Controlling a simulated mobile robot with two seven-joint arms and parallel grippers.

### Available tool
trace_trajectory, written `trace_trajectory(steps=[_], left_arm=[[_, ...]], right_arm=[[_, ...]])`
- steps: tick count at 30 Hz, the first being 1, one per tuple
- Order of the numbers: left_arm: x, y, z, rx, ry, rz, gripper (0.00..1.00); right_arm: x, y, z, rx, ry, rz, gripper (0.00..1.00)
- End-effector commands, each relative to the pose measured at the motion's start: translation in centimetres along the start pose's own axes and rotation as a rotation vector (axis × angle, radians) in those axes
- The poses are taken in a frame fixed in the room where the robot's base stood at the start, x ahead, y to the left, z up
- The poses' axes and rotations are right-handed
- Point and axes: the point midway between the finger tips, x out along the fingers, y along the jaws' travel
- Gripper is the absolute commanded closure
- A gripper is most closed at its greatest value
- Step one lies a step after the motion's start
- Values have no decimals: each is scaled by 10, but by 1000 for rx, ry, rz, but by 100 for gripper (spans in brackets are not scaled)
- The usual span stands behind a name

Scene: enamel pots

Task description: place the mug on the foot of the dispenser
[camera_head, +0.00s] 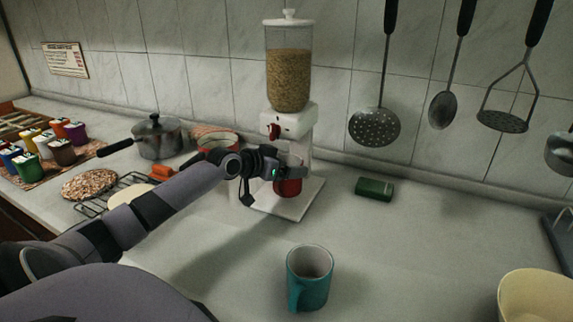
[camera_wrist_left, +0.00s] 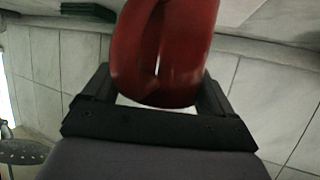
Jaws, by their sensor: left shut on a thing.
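A red mug (camera_head: 289,187) is held at the dispenser, over its white foot (camera_head: 313,193); I cannot tell whether it touches the foot. The dispenser (camera_head: 289,80) has a clear hopper of grain, a white body and a red knob. My left gripper (camera_head: 276,172) is shut on the red mug and partly hides it. In the left wrist view the red mug (camera_wrist_left: 160,45) fills the space between the fingers, its handle facing the camera. My right gripper is out of view.
A teal mug (camera_head: 309,277) stands on the counter in front. A green block (camera_head: 374,188) lies right of the dispenser. A steel pot (camera_head: 156,137) and red-rimmed bowl (camera_head: 214,137) stand left. A cream bowl (camera_head: 536,296) is front right. Utensils hang on the wall.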

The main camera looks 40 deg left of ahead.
Motion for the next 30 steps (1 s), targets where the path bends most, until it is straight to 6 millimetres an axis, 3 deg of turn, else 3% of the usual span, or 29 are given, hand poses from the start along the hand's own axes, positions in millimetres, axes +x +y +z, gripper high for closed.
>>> trace_trajectory(steps=[11, 12, 13, 23, 30], left_arm=[[1, -1, 2, 1, 8, -1, 56], [1, 0, 3, 1, 4, -1, 4], [1, 0, 3, 1, 4, -1, 0], [-2, -1, 1, 1, 4, -2, 0], [-24, -1, 3, 3, 2, -3, 0]], right_arm=[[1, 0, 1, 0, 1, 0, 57], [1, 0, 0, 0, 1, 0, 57], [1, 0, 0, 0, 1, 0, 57], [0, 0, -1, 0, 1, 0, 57], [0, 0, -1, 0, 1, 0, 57]])
